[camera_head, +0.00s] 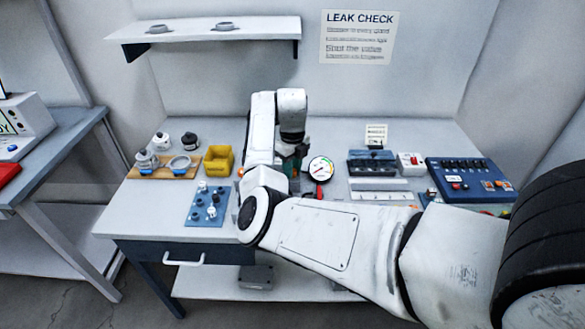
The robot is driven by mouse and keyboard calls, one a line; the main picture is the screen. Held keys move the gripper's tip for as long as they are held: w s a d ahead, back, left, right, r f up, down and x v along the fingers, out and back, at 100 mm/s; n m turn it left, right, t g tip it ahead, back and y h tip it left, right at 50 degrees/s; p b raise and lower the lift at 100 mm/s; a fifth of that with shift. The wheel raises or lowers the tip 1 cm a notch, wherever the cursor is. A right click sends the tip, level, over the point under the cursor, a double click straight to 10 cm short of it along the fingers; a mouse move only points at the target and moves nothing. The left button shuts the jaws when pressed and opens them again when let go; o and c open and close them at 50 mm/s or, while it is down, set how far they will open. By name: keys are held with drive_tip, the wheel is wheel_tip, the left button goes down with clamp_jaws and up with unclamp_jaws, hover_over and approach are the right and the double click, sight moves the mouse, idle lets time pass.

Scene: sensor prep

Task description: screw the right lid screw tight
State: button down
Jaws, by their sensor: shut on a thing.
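My gripper (298,150) points down at the middle of the workbench, below my white wrist. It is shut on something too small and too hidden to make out. A teal-green part (289,168) shows just under it, partly covered by my arm; I cannot tell whether it is a housing. The right lid screw and its lid cannot be made out, and my forearm hides part of that spot.
A round gauge (321,169) stands close to the right of my gripper. A yellow bin (218,161), a wooden tray (190,172) with fittings and a blue mat (193,215) lie left. A blue control box (468,179) stands right. A shelf (260,32) hangs above.

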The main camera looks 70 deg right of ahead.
idle(0.4)
drive_tip(key=c, duration=0.8)
unclamp_jaws()
drive_tip(key=shift+c, duration=0.2)
drive_tip(key=shift+r, duration=0.1)
wheel_tip(320, 180, up, 11)
drive_tip(key=b, duration=0.1)
drive_tip(key=shift+f, duration=0.2)
